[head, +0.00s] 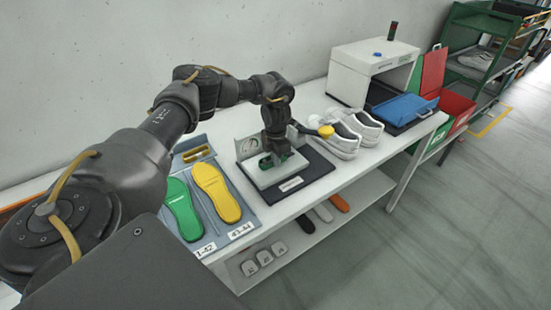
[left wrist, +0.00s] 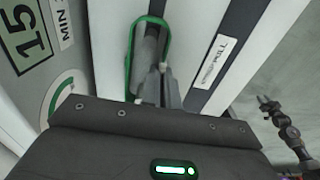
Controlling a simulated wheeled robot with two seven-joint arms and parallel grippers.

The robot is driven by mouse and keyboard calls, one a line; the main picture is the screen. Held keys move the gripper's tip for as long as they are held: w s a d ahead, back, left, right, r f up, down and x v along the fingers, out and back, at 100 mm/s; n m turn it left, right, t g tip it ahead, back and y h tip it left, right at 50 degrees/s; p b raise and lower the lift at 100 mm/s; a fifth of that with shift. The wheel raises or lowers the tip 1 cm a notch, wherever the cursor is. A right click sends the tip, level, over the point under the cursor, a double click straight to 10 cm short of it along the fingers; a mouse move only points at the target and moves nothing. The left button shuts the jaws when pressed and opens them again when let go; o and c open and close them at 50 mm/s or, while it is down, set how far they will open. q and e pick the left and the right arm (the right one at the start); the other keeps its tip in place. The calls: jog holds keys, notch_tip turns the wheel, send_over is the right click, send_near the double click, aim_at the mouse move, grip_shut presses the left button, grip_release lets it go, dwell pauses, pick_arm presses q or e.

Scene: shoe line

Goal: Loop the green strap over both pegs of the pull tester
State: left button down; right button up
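The pull tester (head: 262,180) is a pale upright stand with a dial on a dark base, on the bench. The green strap (head: 266,161) is at its front, under my left gripper (head: 277,153). In the left wrist view the strap (left wrist: 130,55) is a narrow loop around a grey cylindrical peg (left wrist: 149,45). My left fingers (left wrist: 163,82) look close together at the loop's near side, with the strap running to them. The second peg cannot be made out behind the fingers. My right gripper (left wrist: 268,105) shows small at the right edge of that view, away from the tester.
A green insole (head: 184,210) and a yellow insole (head: 216,193) lie in a tray left of the tester. White shoes (head: 343,137) and a yellow-ended tool (head: 325,131) are close on its right. A white box machine (head: 360,72) stands farther back.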

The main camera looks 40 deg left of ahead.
pick_arm(q)
jog(key=c, duration=1.6)
grip_release()
jog(key=shift+r, duration=0.35)
notch_tip(320, 180, up, 10)
jog(key=shift+r+b, duration=0.1)
jog(key=shift+b, duration=0.75)
jog(key=shift+a, duration=0.1)
